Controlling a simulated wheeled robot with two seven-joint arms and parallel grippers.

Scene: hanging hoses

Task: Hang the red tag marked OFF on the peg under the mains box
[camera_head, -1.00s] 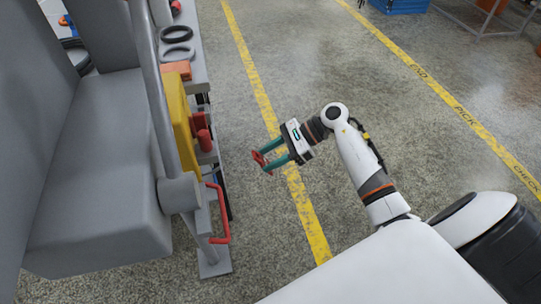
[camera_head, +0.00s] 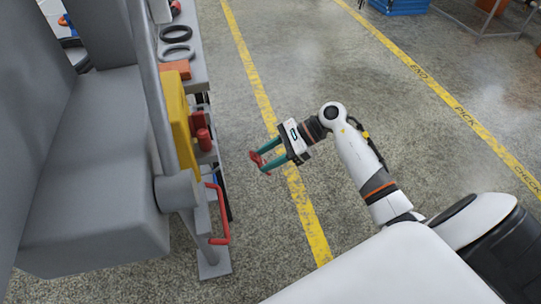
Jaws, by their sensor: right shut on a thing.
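My right gripper (camera_head: 262,162) reaches in from the right and is shut on a small red tag (camera_head: 254,158) at its fingertips, over the concrete floor. The lettering on the tag is too small to read. A yellow box (camera_head: 181,120), seen nearly edge-on, stands on the grey stand at the left and may be the mains box. A red knob-like part (camera_head: 202,131) sticks out of its right side. The gripper and tag are apart from it, to its right. I cannot make out a peg. My left gripper is not in view.
A red bent handle (camera_head: 222,214) juts from the stand's lower right. A grey pipe (camera_head: 152,90) and large grey housing (camera_head: 75,180) fill the left. Black rings (camera_head: 177,52) and an orange block (camera_head: 177,69) lie on the shelf behind. Floor between stand and gripper is clear.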

